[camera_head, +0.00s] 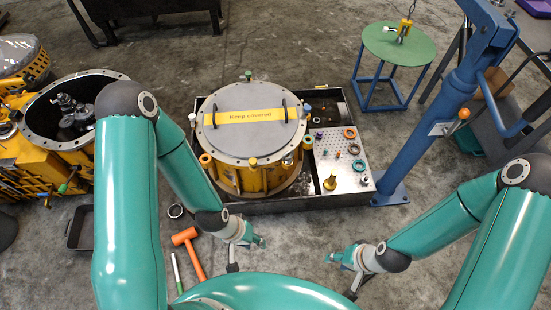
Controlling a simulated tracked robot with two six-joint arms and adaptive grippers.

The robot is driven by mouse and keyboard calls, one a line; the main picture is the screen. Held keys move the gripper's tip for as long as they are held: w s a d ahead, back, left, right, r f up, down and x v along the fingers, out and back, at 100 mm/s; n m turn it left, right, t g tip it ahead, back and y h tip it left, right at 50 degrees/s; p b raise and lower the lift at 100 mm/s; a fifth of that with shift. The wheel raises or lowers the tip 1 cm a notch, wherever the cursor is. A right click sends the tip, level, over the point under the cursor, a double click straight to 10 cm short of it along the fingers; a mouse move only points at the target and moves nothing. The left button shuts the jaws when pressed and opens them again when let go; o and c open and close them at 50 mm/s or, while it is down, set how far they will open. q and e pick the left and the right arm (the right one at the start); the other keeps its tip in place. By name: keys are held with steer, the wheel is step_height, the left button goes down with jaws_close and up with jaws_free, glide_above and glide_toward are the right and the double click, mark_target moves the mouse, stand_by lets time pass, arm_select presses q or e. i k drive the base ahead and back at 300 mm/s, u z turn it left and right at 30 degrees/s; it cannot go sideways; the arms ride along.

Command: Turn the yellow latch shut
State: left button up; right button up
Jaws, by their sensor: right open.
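A round yellow housing (238,179) stands in a dark tray, topped by a grey lid (250,138) with a yellow "Keep covered" strip (250,116) and two dark handles. My right gripper (334,257) is open over the floor, to the right of the left one.
The tray (300,205) also holds a plate (340,150) with rings and small parts. An orange hammer (190,250) lies on the floor near my left arm. An open yellow casing (60,155) is at left, a blue post (420,125) and green-topped stool (398,44) at right.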

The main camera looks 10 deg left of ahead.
mark_target(253, 161)
steer(key=z, duration=0.4)
steer(key=i, duration=1.05)
steer(key=u, duration=2.55)
steer(key=k, duration=0.65)
steer(key=u, duration=0.25)
steer(key=i, duration=0.65)
steer(key=z, duration=0.05)
